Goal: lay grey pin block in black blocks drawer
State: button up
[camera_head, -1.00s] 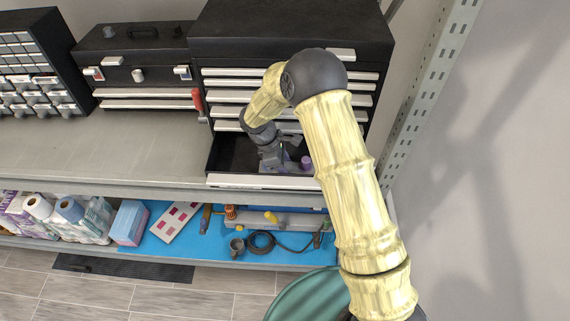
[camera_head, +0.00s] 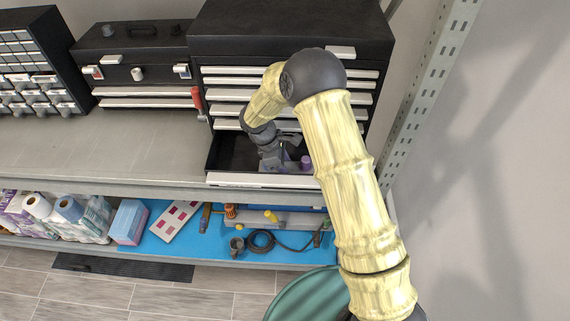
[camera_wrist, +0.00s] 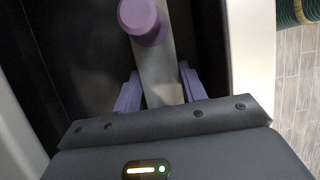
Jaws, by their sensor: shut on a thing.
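The grey pin block (camera_wrist: 160,72) is a long grey bar with a purple round pin (camera_wrist: 143,20) standing on it; in the head view the pin (camera_head: 305,161) shows inside the open drawer. My gripper (camera_wrist: 158,90) has purple fingers, one on each side of the bar, and is shut on it. In the head view my gripper (camera_head: 272,163) reaches down into the drawer, close behind its front. The drawer (camera_head: 225,153) is pulled out from the black cabinet, with a dark inside and a pale front. I cannot tell whether the block touches the drawer floor.
The black cabinet (camera_head: 290,22) has several closed drawers above the open one. A black toolbox (camera_head: 135,50) and a small-parts organiser (camera_head: 30,65) stand left on the grey bench (camera_head: 100,150). A perforated metal post (camera_head: 425,100) rises at the right. The bench's middle is clear.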

jog(key=shift+f, duration=0.2)
jog(key=o, duration=1.3)
jog(key=b+v, duration=0.4)
jog(key=v, duration=1.3)
jog(key=shift+r+b, duration=0.2)
jog(key=shift+b, duration=0.15)
